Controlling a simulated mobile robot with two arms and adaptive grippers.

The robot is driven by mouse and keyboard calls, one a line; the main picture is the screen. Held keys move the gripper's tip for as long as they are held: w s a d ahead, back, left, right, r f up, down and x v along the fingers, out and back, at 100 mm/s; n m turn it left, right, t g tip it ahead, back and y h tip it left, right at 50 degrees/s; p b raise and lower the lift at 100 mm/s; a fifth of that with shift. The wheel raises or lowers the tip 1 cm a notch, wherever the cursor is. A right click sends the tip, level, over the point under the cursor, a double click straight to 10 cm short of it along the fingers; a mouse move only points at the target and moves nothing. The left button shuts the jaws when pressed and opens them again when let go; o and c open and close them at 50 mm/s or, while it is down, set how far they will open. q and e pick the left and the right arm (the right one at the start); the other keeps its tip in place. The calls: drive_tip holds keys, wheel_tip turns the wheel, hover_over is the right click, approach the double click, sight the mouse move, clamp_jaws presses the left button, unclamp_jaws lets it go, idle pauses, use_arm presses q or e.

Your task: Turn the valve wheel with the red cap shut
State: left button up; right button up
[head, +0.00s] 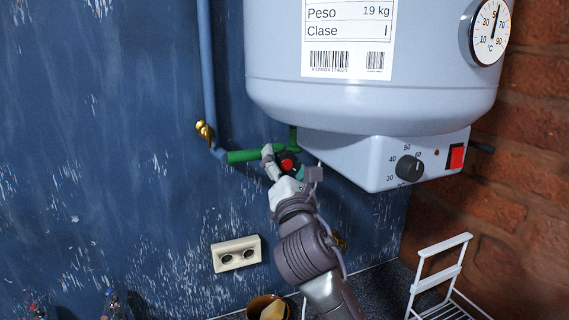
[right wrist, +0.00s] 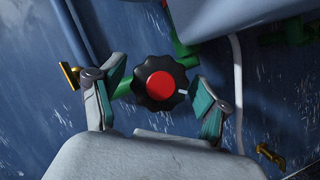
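The valve wheel is a black knob with a red cap (right wrist: 160,84) on a green pipe under the water heater. In the head view the red cap (head: 287,163) shows partly behind my right gripper (head: 284,164). In the right wrist view my right gripper (right wrist: 158,98) is open, with one finger on each side of the wheel. A gap shows between the left finger and the wheel; the right finger is close to the wheel's edge, and I cannot tell if it touches. A small white mark shows on the wheel's right side. My left gripper is not in view.
The white water heater (head: 370,100) hangs just above. Its green pipe (head: 242,156) joins a blue pipe (head: 208,70) with a brass valve (head: 204,130). A socket (head: 236,254) is on the wall below. A white rack (head: 443,275) and a brown pot (head: 262,302) stand lower down.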

drive_tip(key=shift+s+f, duration=0.1)
drive_tip(key=shift+s, duration=0.05)
drive_tip(key=v, duration=1.1)
drive_tip(key=shift+s, duration=0.35)
drive_tip(key=shift+d, duration=0.1)
